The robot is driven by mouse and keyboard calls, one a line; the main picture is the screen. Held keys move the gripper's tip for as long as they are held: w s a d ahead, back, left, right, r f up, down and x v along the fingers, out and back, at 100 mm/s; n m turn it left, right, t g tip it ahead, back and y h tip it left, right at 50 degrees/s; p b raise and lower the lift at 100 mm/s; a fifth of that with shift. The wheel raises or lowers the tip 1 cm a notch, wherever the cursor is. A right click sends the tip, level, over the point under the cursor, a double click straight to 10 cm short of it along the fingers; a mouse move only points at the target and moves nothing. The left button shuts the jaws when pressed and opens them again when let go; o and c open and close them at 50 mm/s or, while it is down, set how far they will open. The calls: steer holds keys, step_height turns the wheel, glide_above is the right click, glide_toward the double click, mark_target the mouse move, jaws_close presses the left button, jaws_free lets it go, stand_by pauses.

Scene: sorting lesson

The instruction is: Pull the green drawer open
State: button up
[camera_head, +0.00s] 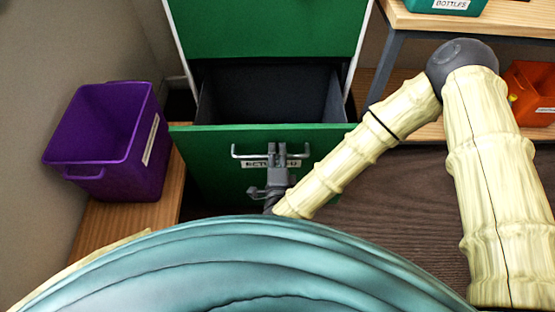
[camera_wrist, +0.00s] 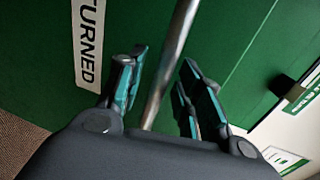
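The green drawer (camera_head: 215,175) stands pulled out from its green cabinet, and its dark, empty-looking inside (camera_head: 270,95) shows in the head view. A metal bar handle (camera_head: 236,153) crosses its front over a white label. My gripper (camera_head: 278,152) is at the middle of the handle. In the wrist view the handle (camera_wrist: 170,65) runs between the fingers of my gripper (camera_wrist: 163,88), with a visible gap on both sides. The fingers are open around the bar. The label (camera_wrist: 90,45) reads "TURNED" there, its start cut off.
A purple bin (camera_head: 110,150) stands on a wooden surface (camera_head: 130,215) left of the drawer. At the right, a shelf (camera_head: 480,18) holds a teal bin (camera_head: 440,5) above and an orange bin (camera_head: 533,95) lower down. Dark floor (camera_head: 420,190) shows at the drawer's right.

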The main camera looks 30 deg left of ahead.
steer(key=v, duration=1.1)
steer(key=shift+s, duration=0.4)
steer(key=shift+d+r, duration=0.1)
steer(key=shift+d, duration=0.05)
stand_by(0.6)
